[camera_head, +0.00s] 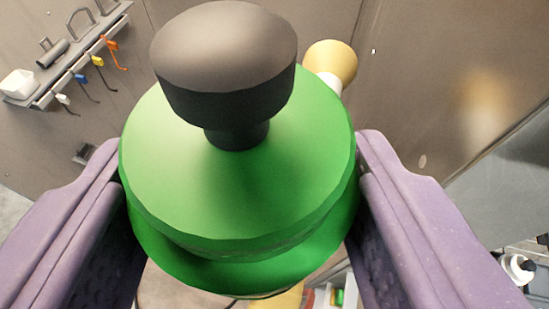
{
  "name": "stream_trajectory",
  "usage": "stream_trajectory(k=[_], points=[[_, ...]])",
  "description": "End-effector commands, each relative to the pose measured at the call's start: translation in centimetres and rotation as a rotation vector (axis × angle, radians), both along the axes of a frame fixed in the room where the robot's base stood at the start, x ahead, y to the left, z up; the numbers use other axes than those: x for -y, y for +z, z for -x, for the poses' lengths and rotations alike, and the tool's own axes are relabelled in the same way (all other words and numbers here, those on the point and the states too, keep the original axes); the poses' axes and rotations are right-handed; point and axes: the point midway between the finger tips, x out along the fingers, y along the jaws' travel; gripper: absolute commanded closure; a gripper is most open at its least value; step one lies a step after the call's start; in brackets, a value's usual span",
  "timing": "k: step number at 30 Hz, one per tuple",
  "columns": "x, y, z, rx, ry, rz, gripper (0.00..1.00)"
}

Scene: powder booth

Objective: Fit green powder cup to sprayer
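The green powder cup (235,190) fills the middle of the camera_head view, with a black knob (225,55) on top. My gripper (240,165) has a purple finger on each side of the cup, and both fingers press against its sides. A cream-and-white rounded part (330,62) shows behind the cup at its upper right. It may be part of the sprayer, but I cannot tell. A small yellow piece (290,299) shows below the cup. The cup's underside and what lies directly beneath it are hidden.
A grey wall rack (75,55) at the upper left carries tools, colored hooks and a white cup. Brown booth panels (440,60) stand behind. A metal surface (510,180) is at the right. A white roll-like item (517,268) sits at the lower right.

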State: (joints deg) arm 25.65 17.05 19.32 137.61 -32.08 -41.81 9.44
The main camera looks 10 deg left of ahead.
Motion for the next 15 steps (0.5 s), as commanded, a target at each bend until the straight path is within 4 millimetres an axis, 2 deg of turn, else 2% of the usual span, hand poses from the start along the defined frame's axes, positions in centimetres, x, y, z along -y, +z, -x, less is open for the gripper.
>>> stream_trajectory(k=[15], points=[[0.9,-0.6,-4.3,0.000,-0.001,-0.001,0.62]])
